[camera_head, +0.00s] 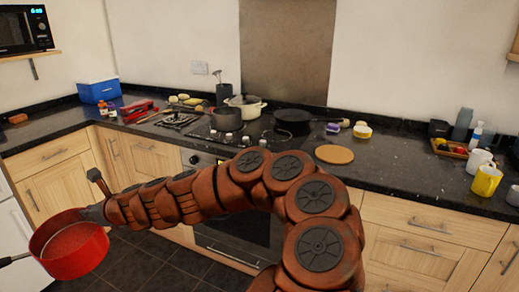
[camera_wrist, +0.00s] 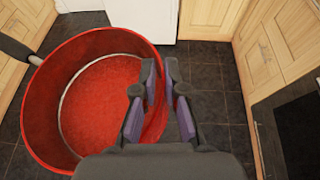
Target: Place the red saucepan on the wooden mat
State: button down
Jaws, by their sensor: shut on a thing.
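The red saucepan (camera_head: 72,257) hangs in the air at the lower left of the head view, in front of the cabinets. My gripper (camera_head: 88,213) is shut on its rim. In the wrist view, my gripper (camera_wrist: 168,88) has its fingers on either side of the right wall of the red saucepan (camera_wrist: 100,105). The pan looks empty, and its dark handle (camera_wrist: 18,48) points away to the upper left. The round wooden mat (camera_head: 334,154) lies flat on the dark counter, right of the hob, with nothing on it.
The counter (camera_head: 400,165) is bare around the mat's right side. A black frying pan (camera_head: 293,120), a cream pot (camera_head: 246,105) and a grey pot (camera_head: 227,119) stand on the hob. Yellow (camera_head: 485,181) and white mugs stand at the right. A blue box (camera_head: 98,90) sits at the left.

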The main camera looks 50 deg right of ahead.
aim_at(334, 154)
jog(key=i, duration=0.95)
jog(key=z, duration=1.95)
jog(key=i, duration=0.5)
